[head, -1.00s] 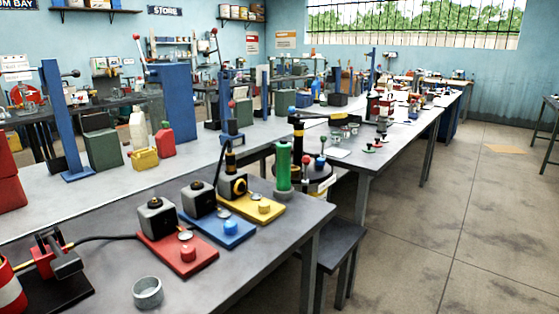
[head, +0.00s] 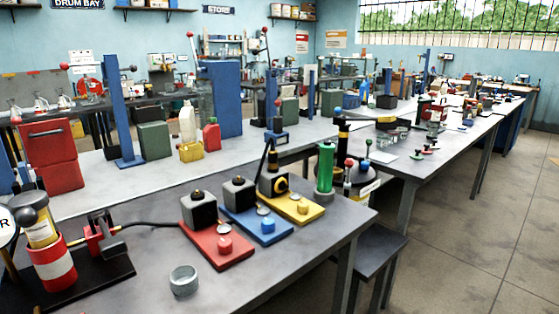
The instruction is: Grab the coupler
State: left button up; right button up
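No part of the scene is plainly marked as the coupler, and I cannot tell for sure which part it is. A red and dark fitting (head: 101,238) stands at the left of the near bench, where a black hose (head: 150,224) ends. The hose runs right towards a grey box on a red base plate (head: 217,246). A round, open grey metal cup or ring (head: 183,280) sits alone near the bench's front edge. Neither of my grippers is in the head view.
Blue (head: 255,228) and yellow (head: 292,207) base plates with grey boxes stand beside the red one. A red-and-white cylinder (head: 53,264) stands on a black plate at the left. A green cylinder (head: 324,168) stands at the bench's right corner. A low stool (head: 372,248) is below; floor is clear at right.

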aim_at(273, 154)
jog(key=i+l, duration=0.15)
jog(key=l, duration=0.2)
jog(key=i+l+u, duration=0.1)
jog(key=l, duration=0.25)
jog(key=i+l, duration=0.15)
jog(key=l, duration=0.25)
jog(key=i+l+u, duration=0.1)
jog(key=l, duration=0.25)
jog(key=i+l, duration=0.15)
jog(key=l, duration=0.2)
